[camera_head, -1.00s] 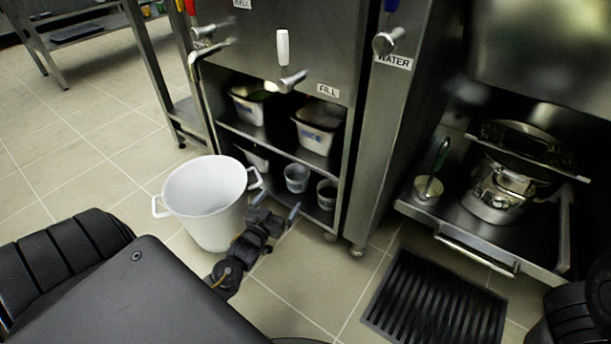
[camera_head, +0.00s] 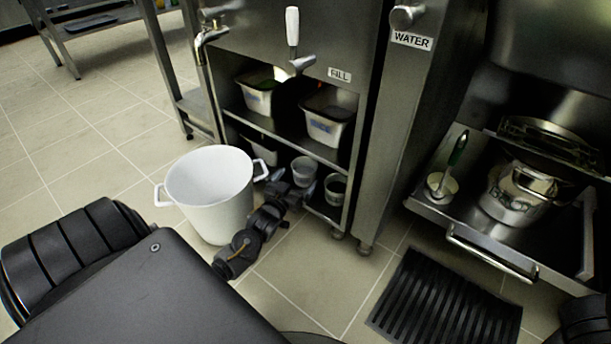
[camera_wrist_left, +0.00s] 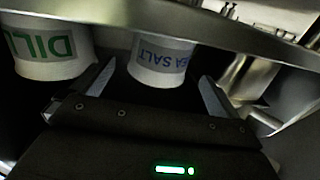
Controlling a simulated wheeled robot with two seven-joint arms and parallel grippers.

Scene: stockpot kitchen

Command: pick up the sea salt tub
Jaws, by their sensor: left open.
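The sea salt tub (camera_head: 304,169) is a small pale tub on the lower shelf of the steel cabinet. In the left wrist view, the tub (camera_wrist_left: 160,63) appears upside down with blue "SEA SALT" lettering, ahead of and between my open fingers. My left gripper (camera_head: 292,186) reaches in at the shelf front, just before the tub. It also shows in the wrist view (camera_wrist_left: 158,90), with nothing clamped. Contact between fingers and tub cannot be told. My right gripper is not in view.
A dill tub (camera_wrist_left: 47,50) stands close beside the sea salt tub. A shelf edge (camera_wrist_left: 200,35) crosses the wrist view near the tubs. White bins (camera_head: 328,124) sit on the shelf above. A large white pot (camera_head: 212,195) stands on the floor left of my gripper.

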